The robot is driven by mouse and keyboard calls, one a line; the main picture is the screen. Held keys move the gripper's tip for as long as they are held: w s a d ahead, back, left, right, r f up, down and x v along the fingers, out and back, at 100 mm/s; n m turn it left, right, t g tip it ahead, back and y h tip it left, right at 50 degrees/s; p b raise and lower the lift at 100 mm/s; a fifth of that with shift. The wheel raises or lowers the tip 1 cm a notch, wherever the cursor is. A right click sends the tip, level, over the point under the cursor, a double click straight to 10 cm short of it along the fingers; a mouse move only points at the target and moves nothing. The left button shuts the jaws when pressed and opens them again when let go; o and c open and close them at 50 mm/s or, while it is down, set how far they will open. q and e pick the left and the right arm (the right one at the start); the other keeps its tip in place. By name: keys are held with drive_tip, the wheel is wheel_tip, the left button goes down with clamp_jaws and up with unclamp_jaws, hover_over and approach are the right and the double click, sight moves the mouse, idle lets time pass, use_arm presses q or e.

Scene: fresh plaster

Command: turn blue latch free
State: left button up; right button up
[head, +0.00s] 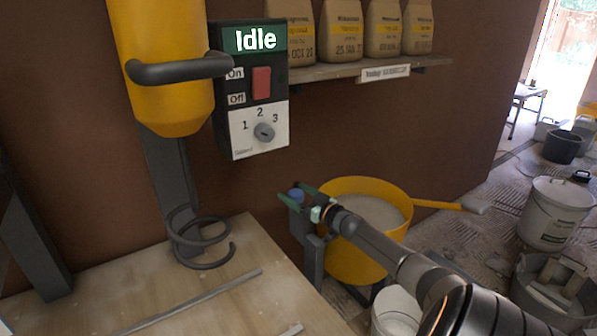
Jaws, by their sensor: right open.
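The blue latch (296,193) shows as a small blue knob on top of a dark post, beside the yellow tub (355,262). My right gripper (290,192) comes in from the lower right and is open. Its two green fingers lie on either side of the blue latch in the picture. I cannot tell whether they touch it. Part of the latch is hidden behind the fingers. My left gripper is out of view.
A wooden bench (225,290) lies front left. A control box (250,90) on the wall reads "Idle", next to a yellow cylinder (165,60) with a dark handle. Paper bags (340,32) stand on a shelf. White buckets (552,212) stand at right.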

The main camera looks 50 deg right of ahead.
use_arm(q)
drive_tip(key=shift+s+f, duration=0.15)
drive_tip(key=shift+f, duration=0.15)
use_arm(e)
drive_tip(key=shift+s, duration=0.1)
drive_tip(key=s, duration=0.1)
drive_tip(key=s+p, duration=0.1)
drive_tip(key=s, duration=0.1)
drive_tip(key=s+p, duration=0.1)
drive_tip(key=s, duration=0.1)
drive_tip(key=shift+a, duration=0.4)
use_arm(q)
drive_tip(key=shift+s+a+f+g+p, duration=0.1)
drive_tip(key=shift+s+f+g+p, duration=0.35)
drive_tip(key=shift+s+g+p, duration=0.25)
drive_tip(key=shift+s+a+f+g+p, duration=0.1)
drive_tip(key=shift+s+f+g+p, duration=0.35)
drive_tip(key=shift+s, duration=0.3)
use_arm(e)
drive_tip(key=s+a, duration=0.1)
drive_tip(key=s, duration=0.6)
drive_tip(key=shift+s, duration=0.1)
